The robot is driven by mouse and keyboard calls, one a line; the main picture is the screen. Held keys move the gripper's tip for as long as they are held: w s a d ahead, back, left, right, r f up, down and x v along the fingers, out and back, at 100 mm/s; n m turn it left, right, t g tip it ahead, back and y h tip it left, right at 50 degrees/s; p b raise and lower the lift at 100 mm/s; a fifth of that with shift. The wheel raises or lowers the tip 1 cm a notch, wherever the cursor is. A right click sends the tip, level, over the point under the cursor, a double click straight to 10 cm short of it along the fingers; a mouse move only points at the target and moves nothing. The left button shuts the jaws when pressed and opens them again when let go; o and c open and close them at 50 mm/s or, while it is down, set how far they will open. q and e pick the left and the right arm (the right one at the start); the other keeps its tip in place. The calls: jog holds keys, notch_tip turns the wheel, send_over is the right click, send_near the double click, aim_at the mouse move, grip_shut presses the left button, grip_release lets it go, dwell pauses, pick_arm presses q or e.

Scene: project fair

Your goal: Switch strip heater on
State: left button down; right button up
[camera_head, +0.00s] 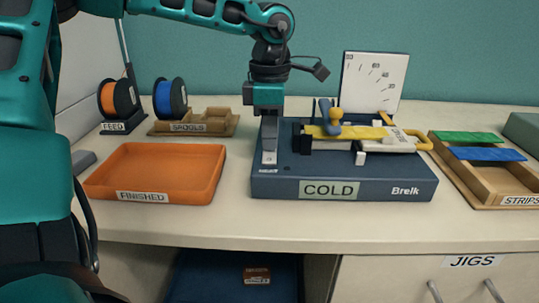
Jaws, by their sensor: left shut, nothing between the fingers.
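The strip heater (343,192) is a dark blue box on the bench, marked "Brelk", with a green display (328,189) reading "COLD". A light switch plate (269,160) sits at the left of its top. My left gripper (269,146) points straight down, shut and empty, with its fingertips at this plate; I cannot tell if they touch it. The fingers hide most of the switch. A yellow strip (345,132) lies across the heater's top under a yellow-knobbed clamp (336,115). My right gripper is not in view.
An orange tray (212,182) labelled FINISHED stands left of the heater. A wooden STRIPS tray (462,180) with green and blue strips stands at right. A white angle board (373,80) rises behind.

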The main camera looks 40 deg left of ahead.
pick_arm(q)
jog(key=shift+f+b, duration=0.3)
jog(key=shift+f, duration=0.15)
jog(key=shift+r, duration=0.2)
jog(key=shift+r+p, duration=2.6)
jog(key=shift+r, duration=0.8)
